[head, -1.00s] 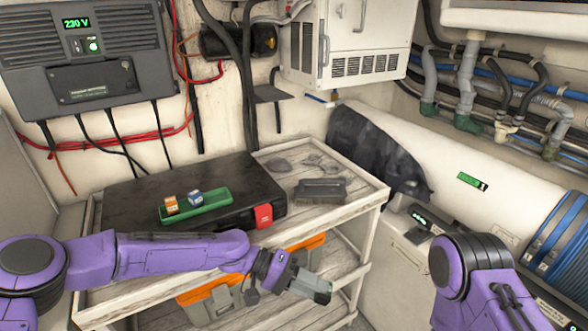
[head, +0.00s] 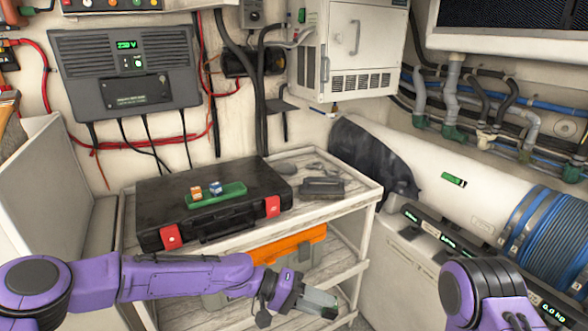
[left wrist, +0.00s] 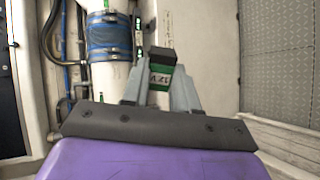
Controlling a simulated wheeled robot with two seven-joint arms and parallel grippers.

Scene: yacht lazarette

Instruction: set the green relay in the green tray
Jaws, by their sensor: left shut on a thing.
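The green tray (head: 232,197) lies on top of a black case (head: 160,206). An orange-and-white relay (head: 196,193) and a blue-and-white relay (head: 215,187) stand in its left and middle part; its right end looks bare. My left gripper (head: 322,303) is in front of the shelf, lower than the case and to the right of the tray. In the left wrist view it is shut on the green relay (left wrist: 161,76), which has a dark top and a white marking. The relay is hard to make out in the head view. My right arm shows at lower right, its gripper out of view.
The case rests on a pale wooden shelf unit (head: 350,207), with a dark tool-like block (head: 322,187) to its right. An orange-lidded box (head: 285,245) is on the level below. A white cabinet with green displays (head: 452,240) stands at the right.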

